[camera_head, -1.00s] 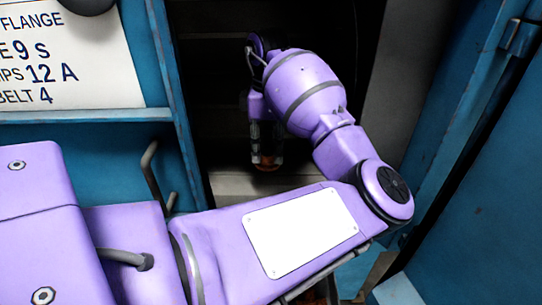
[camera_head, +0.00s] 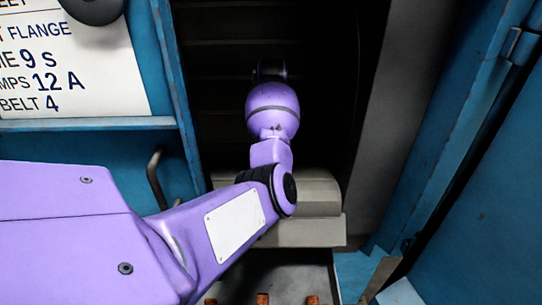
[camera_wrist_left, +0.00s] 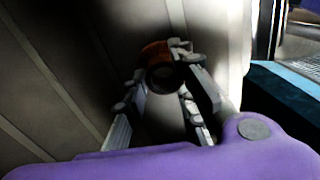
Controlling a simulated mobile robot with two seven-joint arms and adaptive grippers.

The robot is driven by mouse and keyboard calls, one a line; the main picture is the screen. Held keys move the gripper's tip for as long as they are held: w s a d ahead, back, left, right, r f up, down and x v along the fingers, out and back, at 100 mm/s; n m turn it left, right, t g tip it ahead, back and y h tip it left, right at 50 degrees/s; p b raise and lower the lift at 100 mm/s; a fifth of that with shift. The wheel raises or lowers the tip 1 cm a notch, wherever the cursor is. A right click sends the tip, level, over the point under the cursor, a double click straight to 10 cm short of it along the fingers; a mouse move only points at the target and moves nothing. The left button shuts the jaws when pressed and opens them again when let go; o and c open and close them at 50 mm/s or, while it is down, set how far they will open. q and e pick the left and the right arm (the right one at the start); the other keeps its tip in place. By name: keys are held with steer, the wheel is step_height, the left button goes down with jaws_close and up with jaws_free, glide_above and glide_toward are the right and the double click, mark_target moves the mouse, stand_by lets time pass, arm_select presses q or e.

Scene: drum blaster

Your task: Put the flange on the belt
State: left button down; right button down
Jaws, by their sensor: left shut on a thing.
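The flange, an orange-brown ring with a dark opening (camera_wrist_left: 154,53), is between the fingertips of my left gripper (camera_wrist_left: 163,80) in the left wrist view. The gripper is shut on it. In the head view my left arm reaches into the dark opening and hides both gripper and flange. The belt (camera_head: 212,62) shows as dark horizontal slats inside the opening. Its slats (camera_wrist_left: 45,85) also show pale in the left wrist view, behind and left of the gripper. I cannot tell whether the flange touches the belt. My right gripper is not in view.
A grey ledge with a rounded top (camera_head: 300,232) crosses the front of the opening. Several orange-brown pieces (camera_head: 262,299) stand below it. Blue frame walls (camera_head: 440,150) border the opening. A white sign (camera_head: 70,70) is at upper left.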

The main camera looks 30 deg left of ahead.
arm_select(q)
step_height(320, 180, down, 2)
steer(key=shift+f, duration=0.15)
steer(key=shift+d, duration=0.1)
steer(key=shift+f, duration=0.6)
steer(key=c, duration=1.5)
jaws_free()
steer(key=shift+o, duration=0.2)
steer(key=r, duration=1.1)
steer(key=shift+w+r, duration=0.25)
steer(key=shift+r, duration=0.8)
